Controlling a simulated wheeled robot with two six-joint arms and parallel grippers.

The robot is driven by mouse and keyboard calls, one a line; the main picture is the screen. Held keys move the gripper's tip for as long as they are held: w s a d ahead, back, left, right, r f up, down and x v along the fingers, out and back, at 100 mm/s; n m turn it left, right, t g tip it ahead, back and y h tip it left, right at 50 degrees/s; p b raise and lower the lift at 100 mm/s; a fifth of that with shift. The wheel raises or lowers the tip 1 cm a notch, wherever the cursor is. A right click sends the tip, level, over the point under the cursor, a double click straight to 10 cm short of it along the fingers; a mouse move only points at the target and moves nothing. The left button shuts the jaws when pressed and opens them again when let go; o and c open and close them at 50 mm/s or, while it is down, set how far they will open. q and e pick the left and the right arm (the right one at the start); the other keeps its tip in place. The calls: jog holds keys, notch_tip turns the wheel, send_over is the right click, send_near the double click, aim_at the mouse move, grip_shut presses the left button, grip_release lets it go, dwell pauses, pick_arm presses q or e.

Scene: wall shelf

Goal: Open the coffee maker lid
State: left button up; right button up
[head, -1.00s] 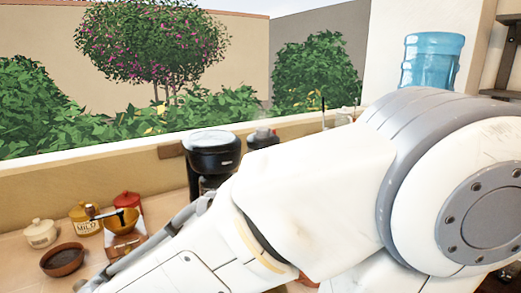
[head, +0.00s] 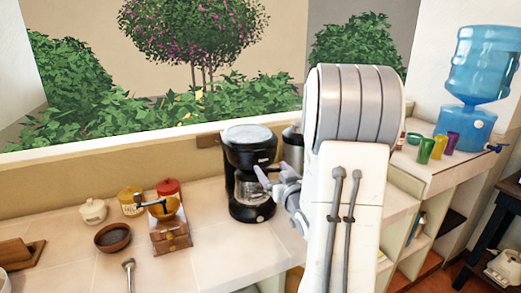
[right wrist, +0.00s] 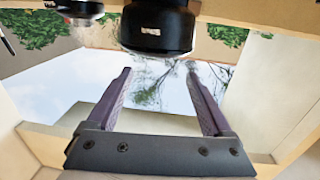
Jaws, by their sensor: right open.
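The black coffee maker (head: 250,165) stands upright on the tiled counter below the window. Its lid (head: 249,135) on top is shut. My right gripper (head: 268,180) is at the right front of the coffee maker in the head view; whether it touches cannot be told there. In the right wrist view my right gripper (right wrist: 160,90) has its two fingers apart with nothing between them. The dark top part of the coffee maker (right wrist: 157,28) shows beyond the fingertips in that view. My left gripper is not in view.
A coffee grinder (head: 170,232), a brown bowl (head: 113,238) and small jars (head: 131,201) stand left of the coffee maker. A silvery container (head: 293,148) is close on its right. Coloured cups (head: 426,150) and a water dispenser (head: 478,75) are farther right. The front counter is mostly clear.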

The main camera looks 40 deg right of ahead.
aim_at(260, 150)
jog(key=p+x, duration=0.1)
jog(key=x, duration=0.2)
jog(key=p+x, duration=0.1)
jog(key=x, duration=0.2)
jog(key=p+x, duration=0.1)
jog(key=x, duration=0.2)
jog(key=shift+w+d+r+p, duration=0.1)
jog(key=shift+d+r+p, duration=0.2)
jog(key=shift+r+p, duration=0.1)
jog(key=shift+w+d, duration=0.2)
jog(key=shift+w, duration=0.25)
jog(key=shift+f, duration=0.1)
jog(key=shift+c, duration=0.3)
grip_shut()
